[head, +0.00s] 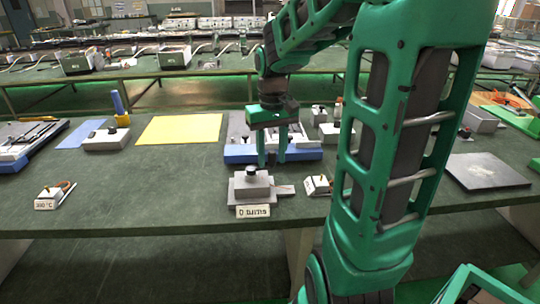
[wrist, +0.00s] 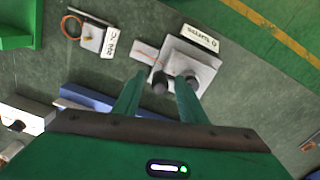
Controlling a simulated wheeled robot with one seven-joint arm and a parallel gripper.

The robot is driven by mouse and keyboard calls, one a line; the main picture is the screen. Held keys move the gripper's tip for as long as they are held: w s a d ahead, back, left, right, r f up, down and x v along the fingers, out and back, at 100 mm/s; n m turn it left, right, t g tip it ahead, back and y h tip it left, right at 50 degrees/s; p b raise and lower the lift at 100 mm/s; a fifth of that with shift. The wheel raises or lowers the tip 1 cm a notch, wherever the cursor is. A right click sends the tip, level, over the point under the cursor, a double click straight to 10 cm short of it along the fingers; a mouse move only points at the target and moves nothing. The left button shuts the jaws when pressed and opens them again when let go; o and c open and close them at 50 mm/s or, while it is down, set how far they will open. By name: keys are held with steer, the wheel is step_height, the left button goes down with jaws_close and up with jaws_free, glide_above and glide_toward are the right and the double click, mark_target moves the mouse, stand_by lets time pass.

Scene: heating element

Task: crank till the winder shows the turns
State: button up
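The winder (head: 248,188) is a grey box with a black knob on top (head: 251,170), standing near the front edge of the green bench. A white sign (head: 253,211) at its front appears to read 0 turns. My gripper (head: 273,163) points down just behind and above the winder, its two green fingers apart with nothing held between them. In the wrist view the winder (wrist: 190,58) lies beyond the fingertips (wrist: 159,82), and its sign (wrist: 200,37) shows upside down. Two dark knob-like parts show near the fingertips; I cannot tell whether a finger touches either.
A small white box with an orange wire (head: 318,185) stands close right of the winder. A blue-edged tray (head: 240,153) lies behind the gripper. A box labelled 300 °C (head: 46,204) is at left, a dark plate (head: 486,171) at right.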

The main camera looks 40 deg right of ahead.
steer(key=shift+f, duration=0.1)
jaws_close()
steer(key=shift+d, duration=0.25)
steer(key=shift+a, duration=0.15)
steer(key=shift+s+a+m, duration=0.1)
steer(key=shift+s+m, duration=0.1)
steer(key=shift+m, duration=0.1)
